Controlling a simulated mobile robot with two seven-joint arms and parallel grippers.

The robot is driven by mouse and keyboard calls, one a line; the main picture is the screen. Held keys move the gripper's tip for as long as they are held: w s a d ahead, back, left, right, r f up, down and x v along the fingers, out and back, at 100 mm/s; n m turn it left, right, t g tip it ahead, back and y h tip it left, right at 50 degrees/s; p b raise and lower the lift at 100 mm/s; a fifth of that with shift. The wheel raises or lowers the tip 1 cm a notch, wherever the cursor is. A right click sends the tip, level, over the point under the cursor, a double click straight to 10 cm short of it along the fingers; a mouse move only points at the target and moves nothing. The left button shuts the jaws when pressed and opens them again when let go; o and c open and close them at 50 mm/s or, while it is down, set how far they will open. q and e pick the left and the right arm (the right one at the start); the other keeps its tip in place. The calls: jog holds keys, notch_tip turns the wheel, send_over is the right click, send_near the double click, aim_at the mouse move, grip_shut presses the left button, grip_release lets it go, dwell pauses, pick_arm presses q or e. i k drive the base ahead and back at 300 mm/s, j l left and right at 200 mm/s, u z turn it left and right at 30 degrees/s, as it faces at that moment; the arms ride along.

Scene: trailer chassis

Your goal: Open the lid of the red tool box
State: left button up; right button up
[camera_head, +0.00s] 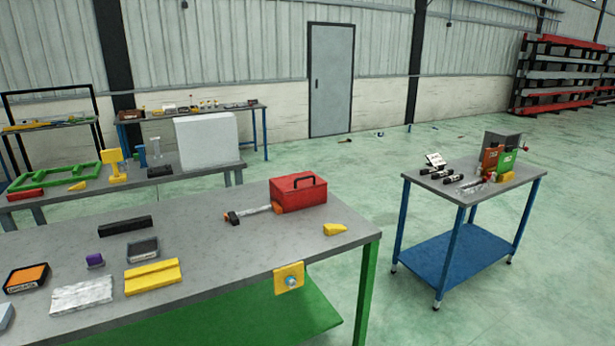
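The red tool box (299,192) stands upright near the far right corner of the grey-topped workbench (215,262). Its lid (297,181) looks shut, with a dark handle on top. Neither of my grippers is in view.
A yellow wedge (335,229) lies right of the box. Several blocks and trays, including a yellow block (152,276), lie at the bench's left. A blue-legged cart (462,185) with bottles and tools stands to the right. Open green floor (385,150) lies behind the bench.

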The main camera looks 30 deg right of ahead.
aim_at(292, 183)
jog(key=i+l, duration=0.1)
jog(key=l, duration=0.35)
jog(key=i+l+u, duration=0.1)
jog(key=l, duration=0.3)
jog(key=i+l, duration=0.15)
jog(key=l, duration=0.3)
jog(key=i+l, duration=0.1)
jog(key=l, duration=0.35)
jog(key=i+l+u, duration=0.1)
jog(key=l, duration=0.3)
